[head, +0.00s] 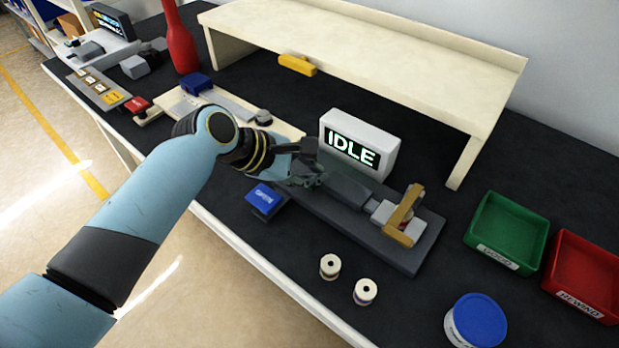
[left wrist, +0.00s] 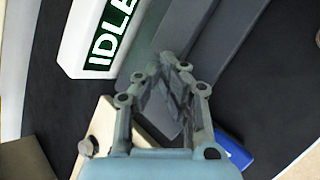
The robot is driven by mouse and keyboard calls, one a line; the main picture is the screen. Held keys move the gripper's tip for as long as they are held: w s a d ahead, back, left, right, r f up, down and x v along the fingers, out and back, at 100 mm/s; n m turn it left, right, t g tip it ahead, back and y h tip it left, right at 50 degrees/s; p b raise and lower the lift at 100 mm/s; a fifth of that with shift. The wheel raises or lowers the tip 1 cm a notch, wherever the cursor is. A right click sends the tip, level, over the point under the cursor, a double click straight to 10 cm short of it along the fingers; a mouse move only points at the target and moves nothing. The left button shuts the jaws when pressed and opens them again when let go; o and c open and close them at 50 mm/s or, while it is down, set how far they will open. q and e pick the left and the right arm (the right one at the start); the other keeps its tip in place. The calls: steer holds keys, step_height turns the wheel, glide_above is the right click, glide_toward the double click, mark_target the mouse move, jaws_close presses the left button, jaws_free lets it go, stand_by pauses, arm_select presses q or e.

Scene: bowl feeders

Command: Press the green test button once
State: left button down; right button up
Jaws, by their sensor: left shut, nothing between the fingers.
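A grey test fixture (head: 405,255) lies on the dark bench, with a wooden clamp lever (head: 403,218) at its right end. A white display box (head: 382,136) behind it reads IDLE in green; it also shows in the left wrist view (left wrist: 75,60). My left gripper (head: 314,180) is shut and empty over the left part of the fixture, in front of the display. In the left wrist view its fingertips (left wrist: 176,62) meet above the grey fixture. I cannot make out the green test button in either view; the gripper covers part of the fixture. My right gripper is out of view.
A blue labelled block (head: 264,200) sits just in front of the fixture. Two spools (head: 330,266) and a blue-lidded tub (head: 478,322) stand nearer. Green (head: 508,228) and red (head: 585,270) bins are at the right. A cream shelf (head: 370,50) spans the back; a red bottle (head: 180,45) stands left.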

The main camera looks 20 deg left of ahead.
arm_select(q)
steer(key=shift+f, duration=0.4)
stand_by(0.7)
steer(key=shift+r, duration=0.1)
steer(key=shift+r+p, duration=0.75)
steer(key=shift+p, duration=0.35)
step_height(320, 180, up, 5)
steer(key=p, duration=0.6)
stand_by(0.5)
